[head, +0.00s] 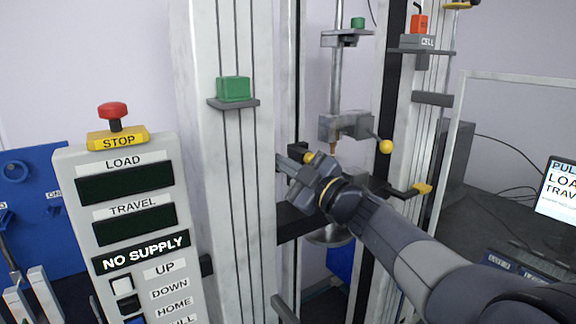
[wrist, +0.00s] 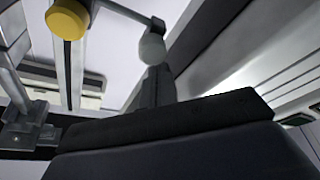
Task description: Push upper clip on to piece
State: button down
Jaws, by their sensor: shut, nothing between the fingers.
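The upper clip (head: 347,127) is a grey block on the vertical rod, with a lever ending in a yellow ball (head: 386,147) at its right. A small tan-orange piece (head: 333,149) shows just under the clip; its lower part is hidden behind my gripper and wrist. I cannot tell whether the clip grips the piece. My gripper (head: 292,168) is shut and empty, below and left of the clip in the picture. In the wrist view, a yellow knob (wrist: 67,18) and a grey ball (wrist: 152,48) show beyond the dark gripper body.
A yellow-tipped lever (head: 422,189) sticks out right of my wrist. White columns stand on both sides, the left one carrying a green block (head: 233,89). The control panel (head: 125,210) at left reads NO SUPPLY, with a red stop button (head: 113,111). A monitor (head: 558,190) stands far right.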

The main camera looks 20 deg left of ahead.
jog(key=w+d+p, duration=0.1)
jog(key=w+d, duration=0.1)
jog(key=w, duration=0.1)
jog(key=shift+w+d, duration=0.15)
jog(key=shift+d, duration=0.25)
jog(key=shift+f, duration=0.1)
